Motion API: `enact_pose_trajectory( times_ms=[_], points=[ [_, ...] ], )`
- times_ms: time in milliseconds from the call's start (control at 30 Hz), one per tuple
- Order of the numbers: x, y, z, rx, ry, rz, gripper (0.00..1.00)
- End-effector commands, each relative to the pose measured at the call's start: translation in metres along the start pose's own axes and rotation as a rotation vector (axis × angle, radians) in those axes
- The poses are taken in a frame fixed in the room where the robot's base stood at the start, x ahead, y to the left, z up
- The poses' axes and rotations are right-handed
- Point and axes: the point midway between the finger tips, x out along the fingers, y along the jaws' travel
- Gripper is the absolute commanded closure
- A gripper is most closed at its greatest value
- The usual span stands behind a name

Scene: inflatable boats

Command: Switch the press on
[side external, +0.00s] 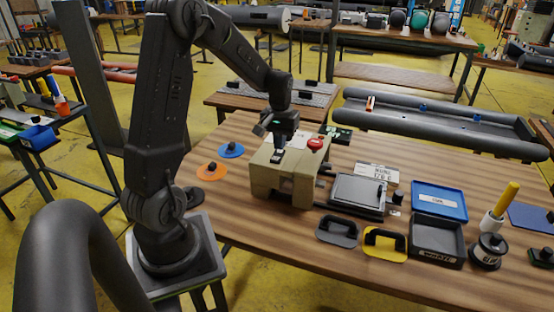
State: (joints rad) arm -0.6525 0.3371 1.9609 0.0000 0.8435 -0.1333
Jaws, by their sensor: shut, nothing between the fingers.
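The press (290,182) is a beige box-shaped machine on the wooden table, with an opening in its front. A red round button (316,142) sits on its top at the right. A dark switch-like part (277,156) shows on its top at the left. My gripper (279,148) is shut and empty, pointing down just above that dark part. I cannot tell whether the fingertips touch it. The switch's position is too small to tell and is partly hidden by the fingers.
Right of the press lie a flat plate tool (358,194), a grey handled pad (338,231), a yellow handled pad (385,245), a blue tray (439,201) and a black tray (437,241). Blue (231,150) and orange (212,171) discs lie left.

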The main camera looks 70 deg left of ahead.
Motion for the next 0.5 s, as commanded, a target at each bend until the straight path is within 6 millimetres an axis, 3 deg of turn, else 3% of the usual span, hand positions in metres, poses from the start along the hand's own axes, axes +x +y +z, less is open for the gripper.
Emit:
enact_pose_trajectory(
  times_ms=[500],
  points=[
    [0.0076, 0.0000, 0.0004, 0.000, -0.001, 0.000, 1.00]
  ],
)
